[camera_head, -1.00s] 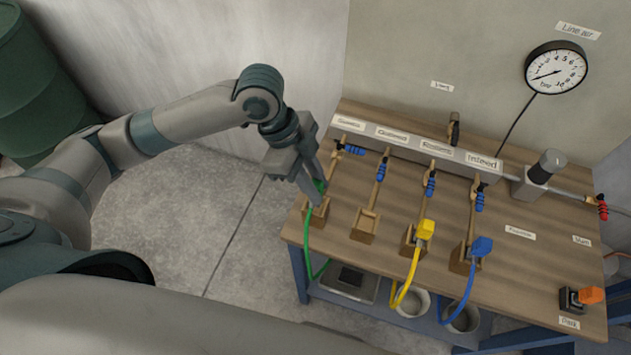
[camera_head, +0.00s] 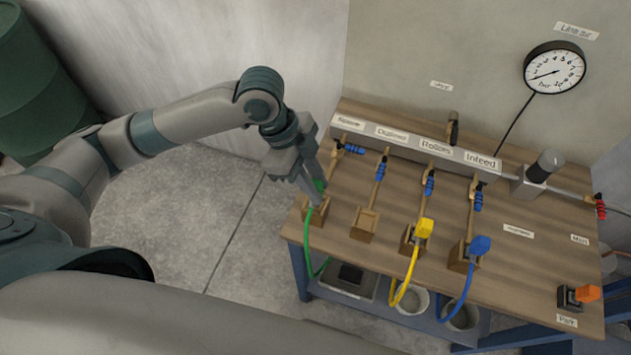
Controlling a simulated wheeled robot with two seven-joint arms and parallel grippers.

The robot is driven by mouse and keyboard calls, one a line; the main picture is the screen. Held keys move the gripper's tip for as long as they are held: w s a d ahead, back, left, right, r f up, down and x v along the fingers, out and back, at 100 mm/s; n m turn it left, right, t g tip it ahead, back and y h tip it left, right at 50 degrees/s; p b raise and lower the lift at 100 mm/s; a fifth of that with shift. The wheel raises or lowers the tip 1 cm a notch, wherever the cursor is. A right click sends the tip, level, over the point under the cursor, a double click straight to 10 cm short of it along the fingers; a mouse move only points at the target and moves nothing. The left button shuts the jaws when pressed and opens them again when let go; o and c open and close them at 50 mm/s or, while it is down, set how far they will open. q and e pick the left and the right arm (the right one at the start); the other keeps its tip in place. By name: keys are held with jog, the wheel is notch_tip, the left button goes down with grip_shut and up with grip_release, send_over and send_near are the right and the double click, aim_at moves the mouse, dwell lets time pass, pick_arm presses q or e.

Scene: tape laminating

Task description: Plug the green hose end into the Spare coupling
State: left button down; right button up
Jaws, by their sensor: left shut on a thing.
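The green hose (camera_head: 309,240) hangs down over the front edge of the bench from its green end (camera_head: 320,185). My left gripper (camera_head: 315,194) is shut on the green hose end, at the leftmost wooden block (camera_head: 314,213). The fingers partly hide the end, so I cannot tell whether it is seated in the coupling there. The Spare label (camera_head: 348,122) is at the left end of the grey manifold, above this leftmost line. A blue-handled valve (camera_head: 354,149) there has its handle pointing right, across the line. My right gripper is not in view.
A yellow hose end (camera_head: 424,229) and a blue hose end (camera_head: 480,245) stand at blocks further right. An empty wooden block (camera_head: 364,224) lies between. A gauge (camera_head: 554,68) hangs on the wall. An orange part (camera_head: 588,292) sits at the front right.

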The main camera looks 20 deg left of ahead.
pick_arm(q)
jog(key=shift+f, duration=0.45)
jog(key=shift+f, duration=0.1)
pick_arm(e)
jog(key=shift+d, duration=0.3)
pick_arm(q)
jog(key=shift+f, duration=0.3)
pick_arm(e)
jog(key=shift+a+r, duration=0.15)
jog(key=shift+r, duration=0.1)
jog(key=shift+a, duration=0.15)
pick_arm(q)
jog(key=c, duration=1)
grip_release()
jog(key=shift+c, duration=0.2)
jog(key=shift+o, duration=0.2)
jog(key=shift+r+p, duration=0.1)
jog(key=shift+p, duration=0.25)
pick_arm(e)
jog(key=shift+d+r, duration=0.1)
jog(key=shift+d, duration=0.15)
